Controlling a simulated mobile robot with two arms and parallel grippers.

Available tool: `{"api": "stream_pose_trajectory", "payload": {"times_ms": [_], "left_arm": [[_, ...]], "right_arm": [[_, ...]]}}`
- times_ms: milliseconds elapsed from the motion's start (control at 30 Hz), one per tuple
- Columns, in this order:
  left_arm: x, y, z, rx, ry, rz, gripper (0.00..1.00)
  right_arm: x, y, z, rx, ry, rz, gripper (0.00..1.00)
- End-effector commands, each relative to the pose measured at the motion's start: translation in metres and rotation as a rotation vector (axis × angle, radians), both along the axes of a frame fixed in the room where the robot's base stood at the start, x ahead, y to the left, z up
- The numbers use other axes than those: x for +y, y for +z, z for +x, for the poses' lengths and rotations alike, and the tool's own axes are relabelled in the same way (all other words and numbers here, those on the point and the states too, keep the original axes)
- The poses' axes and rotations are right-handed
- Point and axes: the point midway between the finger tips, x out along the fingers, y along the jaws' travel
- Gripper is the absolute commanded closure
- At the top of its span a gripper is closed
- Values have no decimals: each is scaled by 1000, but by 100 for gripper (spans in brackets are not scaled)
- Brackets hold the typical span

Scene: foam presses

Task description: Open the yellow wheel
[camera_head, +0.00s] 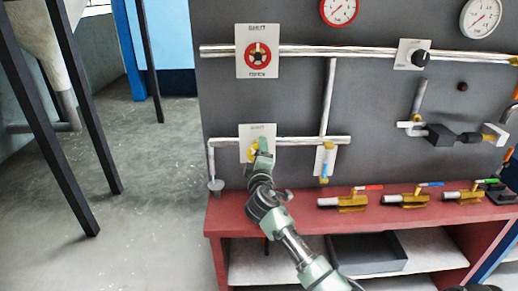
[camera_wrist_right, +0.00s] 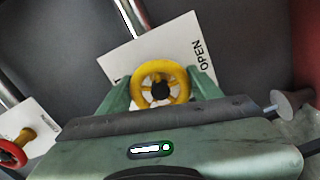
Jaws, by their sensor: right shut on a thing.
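The yellow wheel (camera_head: 254,150) sits on the lower pipe in front of a white plate (camera_head: 246,138) marked SHUT in the head view. My right gripper (camera_head: 262,150) covers much of it there. In the right wrist view the yellow wheel (camera_wrist_right: 162,84) lies between the two green fingers, and the plate (camera_wrist_right: 205,58) behind it reads OPEN on its right part. My right gripper (camera_wrist_right: 163,88) is shut on the wheel's rim, one finger on each side. My left gripper is not in view.
A red wheel (camera_head: 257,57) on its own plate is above. A red bench (camera_head: 300,212) below carries several yellow-bodied valves, such as one with a red lever (camera_head: 350,202). A grey tray (camera_head: 367,254) sits on the lower shelf. Open floor (camera_head: 150,200) lies to the left.

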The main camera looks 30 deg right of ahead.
Motion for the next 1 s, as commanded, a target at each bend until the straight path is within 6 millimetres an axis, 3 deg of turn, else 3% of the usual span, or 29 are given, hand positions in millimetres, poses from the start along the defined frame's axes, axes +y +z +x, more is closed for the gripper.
{"api": "stream_pose_trajectory", "payload": {"times_ms": [500, 1000], "left_arm": [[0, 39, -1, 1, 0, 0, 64], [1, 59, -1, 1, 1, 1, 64]], "right_arm": [[0, 4, 0, 258, 1, -417, 76], [1, 2, 0, 422, 1, -685, 76]]}}
